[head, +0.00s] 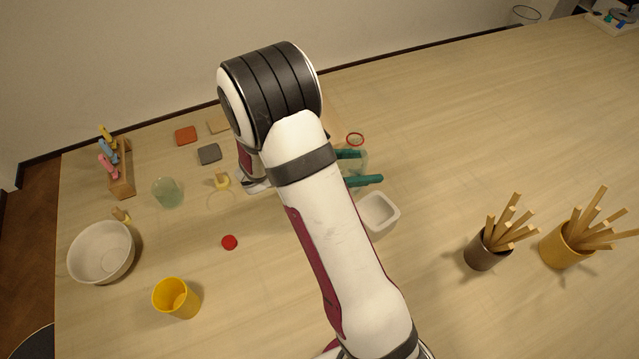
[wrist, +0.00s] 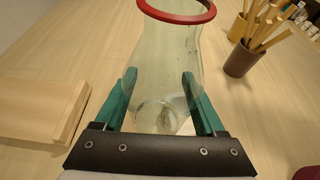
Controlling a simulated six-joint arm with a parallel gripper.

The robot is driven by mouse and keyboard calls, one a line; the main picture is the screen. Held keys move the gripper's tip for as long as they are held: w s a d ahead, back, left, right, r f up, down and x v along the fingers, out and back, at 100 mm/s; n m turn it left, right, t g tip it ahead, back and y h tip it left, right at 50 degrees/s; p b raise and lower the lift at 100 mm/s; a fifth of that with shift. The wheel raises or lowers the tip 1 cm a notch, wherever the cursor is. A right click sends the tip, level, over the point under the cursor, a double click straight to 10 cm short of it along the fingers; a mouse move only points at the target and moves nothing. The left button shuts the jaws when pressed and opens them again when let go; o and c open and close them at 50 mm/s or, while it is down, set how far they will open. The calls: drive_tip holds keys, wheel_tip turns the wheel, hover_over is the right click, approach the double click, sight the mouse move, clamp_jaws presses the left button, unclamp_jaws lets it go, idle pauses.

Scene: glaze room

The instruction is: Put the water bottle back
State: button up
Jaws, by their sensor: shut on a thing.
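A clear glass bottle (wrist: 165,50) with a wide red ring at its mouth stands between the green fingers of my gripper (wrist: 159,76) in the wrist view. My gripper is shut on its body. Whether the bottle touches the table is hard to tell.
A white square dish (head: 394,211) sits close to the gripper. Stick-filled cups, brown (head: 484,257) and ochre (head: 560,252), stand at right. At left are a white bowl (head: 101,252), yellow cup (head: 176,300), green glass (head: 167,193), red disc (head: 229,242) and wooden rack (head: 123,180).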

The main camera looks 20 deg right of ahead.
drive_tip(key=shift+w+a+f, duration=1)
drive_tip(key=shift+f, duration=0.5)
drive_tip(key=shift+w+a+f, duration=0.95)
drive_tip(key=shift+a+f, duration=0.05)
drive_tip(key=shift+f, duration=0.5)
drive_tip(key=shift+w+a+f, duration=1)
drive_tip(key=shift+f, duration=0.5)
drive_tip(key=shift+f, duration=0.1)
drive_tip(key=o, duration=1.6)
drive_tip(key=shift+c, duration=0.2)
drive_tip(key=shift+a+r, duration=0.2)
drive_tip(key=shift+a, duration=0.05)
drive_tip(key=v, duration=1.1)
drive_tip(key=shift+a+r, duration=0.15)
drive_tip(key=shift+a, duration=0.05)
